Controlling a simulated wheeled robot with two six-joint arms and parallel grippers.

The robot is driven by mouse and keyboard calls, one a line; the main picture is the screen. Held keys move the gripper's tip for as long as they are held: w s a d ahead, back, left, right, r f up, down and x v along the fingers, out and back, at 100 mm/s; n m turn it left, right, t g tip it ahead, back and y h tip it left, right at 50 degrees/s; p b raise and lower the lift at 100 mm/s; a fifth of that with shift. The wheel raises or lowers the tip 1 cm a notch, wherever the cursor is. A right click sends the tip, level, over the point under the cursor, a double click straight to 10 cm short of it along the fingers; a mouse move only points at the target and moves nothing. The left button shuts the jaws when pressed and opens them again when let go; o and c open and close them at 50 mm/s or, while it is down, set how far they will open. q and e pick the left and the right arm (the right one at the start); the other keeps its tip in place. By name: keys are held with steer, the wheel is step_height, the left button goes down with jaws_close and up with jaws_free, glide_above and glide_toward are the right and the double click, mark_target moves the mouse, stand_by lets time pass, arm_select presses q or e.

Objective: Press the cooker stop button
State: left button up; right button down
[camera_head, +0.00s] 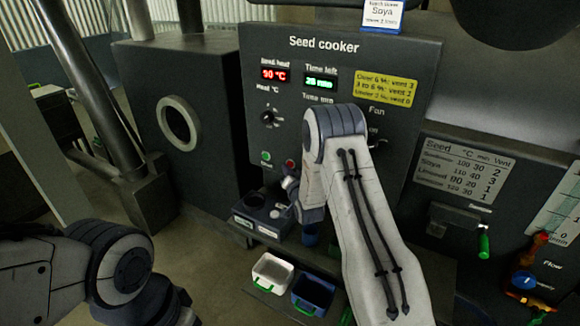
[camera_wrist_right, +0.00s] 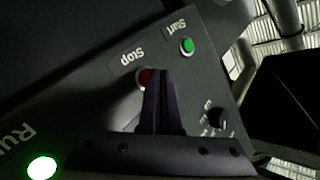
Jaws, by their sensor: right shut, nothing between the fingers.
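In the right wrist view the stop button (camera_wrist_right: 145,77), labelled "Stop", is partly covered by the fingertips of my right gripper (camera_wrist_right: 160,75). The gripper is shut and empty; its tips overlap the button, but whether they touch it I cannot tell. The start button (camera_wrist_right: 187,46) is clear of the fingers. My left gripper is out of view.
A lit run lamp (camera_wrist_right: 42,167) and a dark knob (camera_wrist_right: 218,117) are near the fingers. Below the panel are a white bin (camera_head: 272,270) and a blue bin (camera_head: 313,291). A settings plate (camera_head: 462,170) and a green-handled lever (camera_head: 484,242) are at right.

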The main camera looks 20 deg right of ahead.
steer(key=shift+w+d, duration=0.35)
steer(key=shift+d, duration=0.1)
stand_by(1.0)
steer(key=shift+s+a+b, duration=0.1)
steer(key=shift+b, duration=0.2)
steer(key=shift+s+a, duration=0.45)
steer(key=shift+a, duration=0.15)
steer(key=shift+s+a+b, duration=0.25)
steer(key=shift+s+a, duration=0.55)
steer(key=shift+a, duration=0.2)
steer(key=shift+s+a+b, duration=0.2)
steer(key=shift+s+a, duration=0.55)
steer(key=shift+a, duration=0.25)
